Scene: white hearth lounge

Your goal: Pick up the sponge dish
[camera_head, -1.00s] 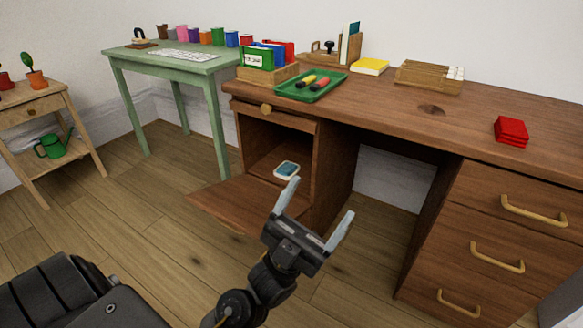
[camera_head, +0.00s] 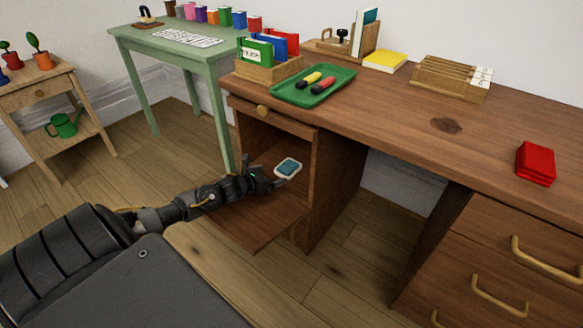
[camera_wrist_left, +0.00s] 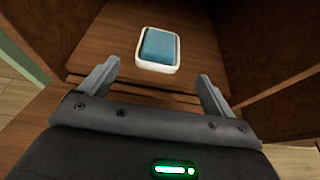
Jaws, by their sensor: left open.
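The sponge dish (camera_head: 287,168) is a small white dish with a blue-teal sponge in it. It sits inside the open cupboard (camera_head: 310,179) of the brown desk. In the left wrist view, the sponge dish (camera_wrist_left: 158,50) lies just beyond my fingertips, roughly centred between them. My left gripper (camera_head: 268,178) is low over the folded-down door, close to the dish. In the left wrist view, my left gripper (camera_wrist_left: 155,80) is open with nothing between its fingers. My right gripper is not in view.
The folded-down cupboard door (camera_head: 255,222) lies under my left arm. Cupboard walls flank the dish. A green table (camera_head: 190,56) stands behind left.

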